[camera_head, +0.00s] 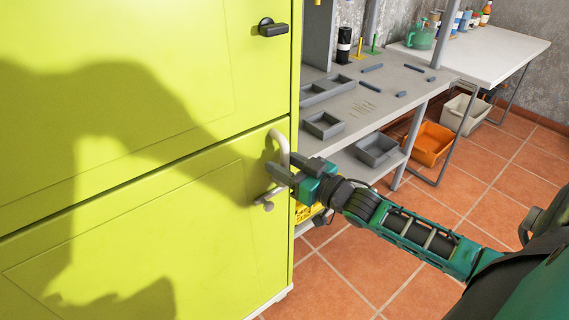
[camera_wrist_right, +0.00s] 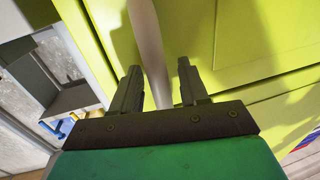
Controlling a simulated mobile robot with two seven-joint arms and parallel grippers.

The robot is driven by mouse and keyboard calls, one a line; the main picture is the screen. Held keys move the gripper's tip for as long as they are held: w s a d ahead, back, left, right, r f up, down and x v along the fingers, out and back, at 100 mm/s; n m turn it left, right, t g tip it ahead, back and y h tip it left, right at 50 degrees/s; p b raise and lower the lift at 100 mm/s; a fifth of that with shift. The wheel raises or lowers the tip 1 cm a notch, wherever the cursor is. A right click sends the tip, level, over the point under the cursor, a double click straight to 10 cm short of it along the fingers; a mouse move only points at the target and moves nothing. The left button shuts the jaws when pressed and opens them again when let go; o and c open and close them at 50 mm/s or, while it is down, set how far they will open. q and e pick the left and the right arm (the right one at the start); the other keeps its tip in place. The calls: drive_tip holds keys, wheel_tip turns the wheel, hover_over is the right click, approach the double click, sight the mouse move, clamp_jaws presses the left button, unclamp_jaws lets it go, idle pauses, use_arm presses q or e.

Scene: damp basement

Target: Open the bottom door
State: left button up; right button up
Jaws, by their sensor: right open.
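The bottom door (camera_head: 150,230) is the lower yellow-green panel of a tall cabinet. It looks shut, flush with the upper door (camera_head: 130,70). A pale curved bar handle (camera_head: 282,143) stands near its right edge. My right gripper (camera_head: 276,180) is at the handle, coming from the right. In the right wrist view the handle (camera_wrist_right: 147,45) runs down between the two open fingers (camera_wrist_right: 158,85), with a gap visible on the right finger's side. Whether a finger touches it is unclear. My left gripper is not in view; a dark arm shadow falls over the doors.
The upper door has a small black latch (camera_head: 272,27). A grey workbench (camera_head: 375,100) with trays and small tools stands right of the cabinet. An orange bin (camera_head: 430,145) and a white bin (camera_head: 462,113) sit on the tiled floor. Floor is open (camera_head: 325,285) in front of the bench.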

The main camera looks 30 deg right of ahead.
clamp_jaws()
drive_tip(key=shift+s, duration=0.2)
idle(0.5)
